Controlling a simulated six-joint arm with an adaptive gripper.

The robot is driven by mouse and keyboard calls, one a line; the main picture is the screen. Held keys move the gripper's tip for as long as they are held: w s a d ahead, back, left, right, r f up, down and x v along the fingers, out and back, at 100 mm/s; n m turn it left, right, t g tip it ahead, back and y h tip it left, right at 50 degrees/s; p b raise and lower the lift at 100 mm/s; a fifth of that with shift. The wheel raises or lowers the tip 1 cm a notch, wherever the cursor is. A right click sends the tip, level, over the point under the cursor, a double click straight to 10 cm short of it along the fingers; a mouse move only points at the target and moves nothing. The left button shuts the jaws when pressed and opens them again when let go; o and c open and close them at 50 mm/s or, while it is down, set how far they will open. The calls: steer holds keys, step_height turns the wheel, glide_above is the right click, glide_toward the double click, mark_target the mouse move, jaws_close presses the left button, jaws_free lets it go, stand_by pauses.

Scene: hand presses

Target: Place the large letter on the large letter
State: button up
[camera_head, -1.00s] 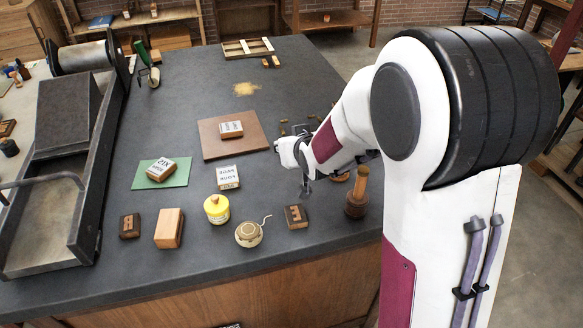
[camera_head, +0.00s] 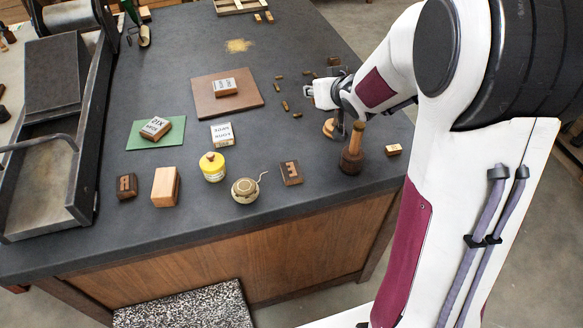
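Two wooden blocks show a large letter on top. One letter block (camera_head: 291,173) bears what looks like an E and lies near the table's front edge, right of a round tin. The other, a darker letter block (camera_head: 127,186), lies at the front left and its letter looks like an R. My gripper (camera_head: 341,128) points down, right of and behind the E block and apart from it. It is close to a small wooden round piece (camera_head: 329,129) and a wooden-handled tool (camera_head: 353,150). The fingers are small and dark, so their opening and any contact are unclear.
A yellow-lidded jar (camera_head: 212,166), a tin with a string (camera_head: 245,190) and a plain wood block (camera_head: 165,187) stand along the front. A green mat (camera_head: 137,139) and brown board (camera_head: 214,110) each bear a labelled block. A press (camera_head: 45,150) fills the left.

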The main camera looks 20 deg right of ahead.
steer(key=shift+d+r+y, duration=0.3)
steer(key=shift+d+r, duration=0.15)
steer(key=shift+d, duration=0.15)
steer(key=shift+s+d+r+n+y, duration=0.25)
steer(key=shift+d+r+n+y, duration=0.2)
steer(key=shift+r+n, duration=0.25)
steer(key=shift+s+r+n+y, duration=0.25)
steer(key=shift+r+n+y, duration=0.1)
steer(key=shift+n, duration=0.05)
steer(key=shift+s+a+r+n+y, duration=0.2)
steer(key=shift+s+a+n+y, duration=0.15)
steer(key=shift+n+y, duration=0.15)
steer(key=s+a+f+n+g+y, duration=0.3)
steer(key=s+a+n+y, duration=0.2)
steer(key=s+a, duration=0.6)
steer(key=shift+a+n, duration=0.2)
steer(key=shift+n, duration=0.6)
glide_above(297, 171)
steer(key=shift+f, duration=3.1)
